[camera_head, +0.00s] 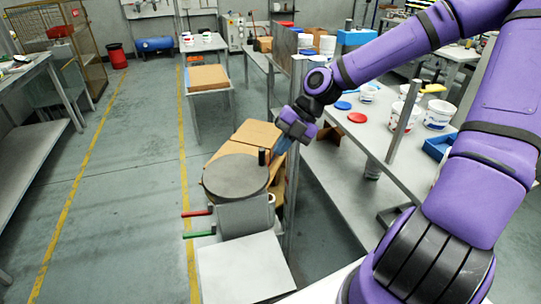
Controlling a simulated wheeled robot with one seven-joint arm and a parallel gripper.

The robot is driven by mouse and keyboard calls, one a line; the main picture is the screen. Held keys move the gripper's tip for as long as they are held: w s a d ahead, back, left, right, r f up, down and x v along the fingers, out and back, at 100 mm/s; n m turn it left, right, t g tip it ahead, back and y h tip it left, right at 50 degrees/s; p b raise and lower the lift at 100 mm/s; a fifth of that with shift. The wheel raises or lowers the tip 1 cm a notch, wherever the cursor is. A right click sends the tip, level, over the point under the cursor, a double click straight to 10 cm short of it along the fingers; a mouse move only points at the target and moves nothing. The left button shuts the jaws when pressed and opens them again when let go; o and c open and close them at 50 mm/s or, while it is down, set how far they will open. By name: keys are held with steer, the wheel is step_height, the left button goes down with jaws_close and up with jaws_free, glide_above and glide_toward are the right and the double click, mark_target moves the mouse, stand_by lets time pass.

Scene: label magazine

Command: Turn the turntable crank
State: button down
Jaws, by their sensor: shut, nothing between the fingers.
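The turntable (232,181) is a dark grey round disc on top of a light grey box-like stand. A short black upright handle (262,157), which looks like the crank, rises near the disc's right edge. My gripper (276,156) points down and left just right of this handle. It is shut and empty, and its fingertips are small here. I cannot tell whether it touches the handle or is a little apart from it. A red lever (197,213) and a green lever (199,234) stick out left from the stand below the disc.
Cardboard boxes (257,133) stand right behind the turntable. A pale flat surface (243,268) lies in front of it. On the right, a long table (378,137) carries white tubs, with a red lid (357,118) and a blue lid. The floor (120,215) at left is clear.

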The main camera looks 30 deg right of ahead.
mark_target(263, 161)
steer(key=d+m+t+h, duration=0.1)
steer(key=d+m+t, duration=0.4)
steer(key=m, duration=0.5)
steer(key=w+a+f, duration=0.4)
steer(key=w+f, duration=0.4)
steer(key=f, duration=0.1)
steer(key=shift+h, duration=0.3)
steer(key=shift+w+g, duration=0.2)
steer(key=shift+g, duration=0.1)
steer(key=shift+w, duration=0.25)
